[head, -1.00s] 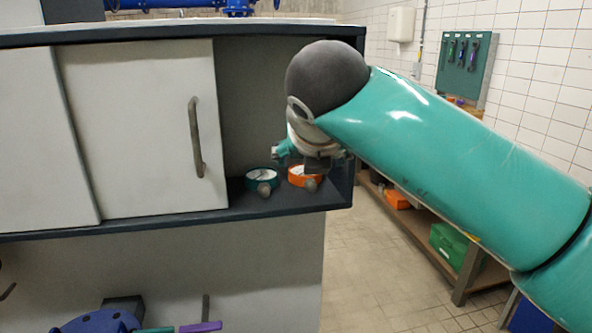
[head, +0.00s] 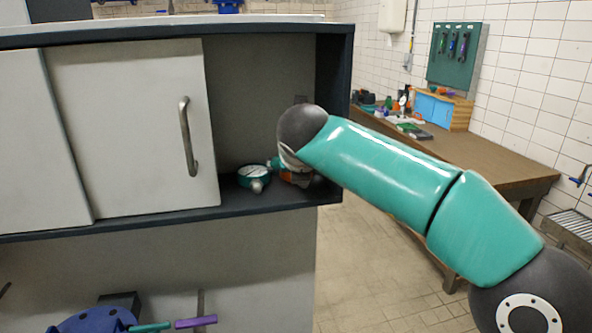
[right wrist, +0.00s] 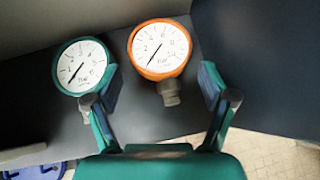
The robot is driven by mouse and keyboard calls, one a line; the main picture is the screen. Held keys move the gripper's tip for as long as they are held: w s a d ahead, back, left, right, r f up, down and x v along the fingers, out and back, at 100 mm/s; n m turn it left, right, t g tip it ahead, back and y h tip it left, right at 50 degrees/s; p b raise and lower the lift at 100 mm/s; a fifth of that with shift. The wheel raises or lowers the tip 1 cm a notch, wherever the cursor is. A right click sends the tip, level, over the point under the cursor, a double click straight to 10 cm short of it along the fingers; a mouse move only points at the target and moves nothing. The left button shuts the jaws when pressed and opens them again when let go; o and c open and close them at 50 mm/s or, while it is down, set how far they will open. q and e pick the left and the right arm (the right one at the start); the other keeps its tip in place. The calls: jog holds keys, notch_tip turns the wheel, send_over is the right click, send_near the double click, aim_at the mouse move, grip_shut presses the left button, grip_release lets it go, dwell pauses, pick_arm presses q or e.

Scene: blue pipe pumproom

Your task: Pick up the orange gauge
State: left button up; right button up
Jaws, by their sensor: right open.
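The orange gauge (right wrist: 160,49), with a white dial and a grey stem, lies face up on the cabinet shelf in the right wrist view. My right gripper (right wrist: 160,80) is open, with one finger on each side of the gauge's stem end. The fingers appear apart from the gauge. In the head view my right wrist covers most of the orange gauge. A teal gauge (right wrist: 84,66) lies just left of it, close to my left-hand finger; it also shows in the head view (head: 254,176). My left gripper is not in view.
The cabinet's sliding door (head: 130,130) covers the shelf's left part; its handle (head: 188,137) is near the opening. The cabinet's dark side wall (head: 333,120) stands close right of my wrist. A workbench (head: 470,150) with tools stands behind at the right.

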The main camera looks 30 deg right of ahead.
jog(key=x, duration=0.3)
jog(key=shift+w+d+f+p, duration=0.1)
jog(key=shift+w+d+p, duration=0.1)
jog(key=shift+w+p, duration=0.2)
jog(key=c, duration=1)
jog(key=shift+o, duration=0.2)
